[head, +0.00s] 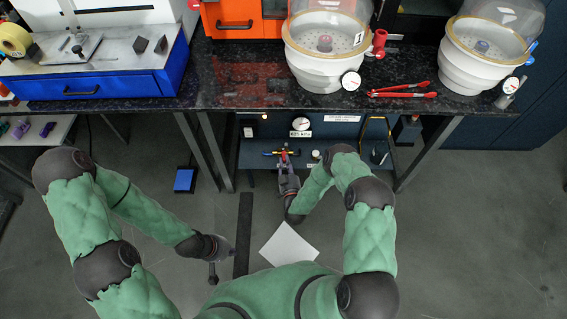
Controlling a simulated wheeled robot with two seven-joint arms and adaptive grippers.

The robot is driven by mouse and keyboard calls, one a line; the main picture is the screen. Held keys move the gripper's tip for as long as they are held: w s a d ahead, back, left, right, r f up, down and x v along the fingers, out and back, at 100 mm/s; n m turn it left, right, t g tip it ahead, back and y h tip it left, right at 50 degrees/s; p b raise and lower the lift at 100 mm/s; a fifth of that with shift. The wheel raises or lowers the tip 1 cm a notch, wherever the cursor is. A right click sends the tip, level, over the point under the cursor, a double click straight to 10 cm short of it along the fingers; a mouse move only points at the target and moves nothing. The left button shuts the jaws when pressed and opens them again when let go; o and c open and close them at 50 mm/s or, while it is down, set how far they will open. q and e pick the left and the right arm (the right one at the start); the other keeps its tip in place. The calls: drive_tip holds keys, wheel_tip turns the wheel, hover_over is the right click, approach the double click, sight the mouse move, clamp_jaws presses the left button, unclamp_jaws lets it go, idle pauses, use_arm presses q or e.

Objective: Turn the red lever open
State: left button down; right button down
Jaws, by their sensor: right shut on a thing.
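The red lever (284,149) is on a small fitting with yellow and blue ends, low under the black bench. My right gripper (286,163) reaches in under the bench edge and is shut on the red lever. The gripper hides much of the lever, so its exact angle is hard to tell. My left gripper (213,277) hangs low at the left, above the floor and well away from the lever. It is small and dark, and I cannot tell whether its fingers are open.
A pressure gauge (303,120) with a label sits behind the lever. The bench top (245,95) overhangs this space, with bench legs on both sides. A blue pedal (185,180) lies on the floor.

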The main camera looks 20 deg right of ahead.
drive_tip(key=d+n+y, duration=0.1)
drive_tip(key=y, duration=0.1)
drive_tip(key=d+n+y, duration=0.1)
drive_tip(key=n+y, duration=0.1)
drive_tip(key=y, duration=0.1)
drive_tip(key=d+n+y, duration=0.1)
drive_tip(key=y, duration=0.1)
drive_tip(key=shift+d+f+n+g, duration=0.1)
drive_tip(key=shift+d+n+g, duration=0.1)
drive_tip(key=shift+n+g, duration=0.15)
drive_tip(key=n+y, duration=0.1)
drive_tip(key=y, duration=0.1)
drive_tip(key=d+n+g+y, duration=0.1)
drive_tip(key=y, duration=0.1)
drive_tip(key=shift+w+d+n, duration=0.2)
drive_tip(key=shift+w+n, duration=0.05)
drive_tip(key=shift+w, duration=0.1)
drive_tip(key=shift+w+d+n+g+y, duration=0.2)
drive_tip(key=shift+n+g+y, duration=0.3)
drive_tip(key=shift+y, duration=0.15)
drive_tip(key=shift+w+d+n+g+y, duration=0.15)
drive_tip(key=shift+d+n+g+y, duration=0.1)
drive_tip(key=shift+n+g+y, duration=0.3)
drive_tip(key=shift+w+d+n+g+y, duration=0.2)
drive_tip(key=shift+n+g+y, duration=0.3)
drive_tip(key=shift+y, duration=0.2)
drive_tip(key=c, duration=1.2)
unclamp_jaws()
drive_tip(key=shift+o, duration=0.2)
drive_tip(key=shift+w, duration=0.1)
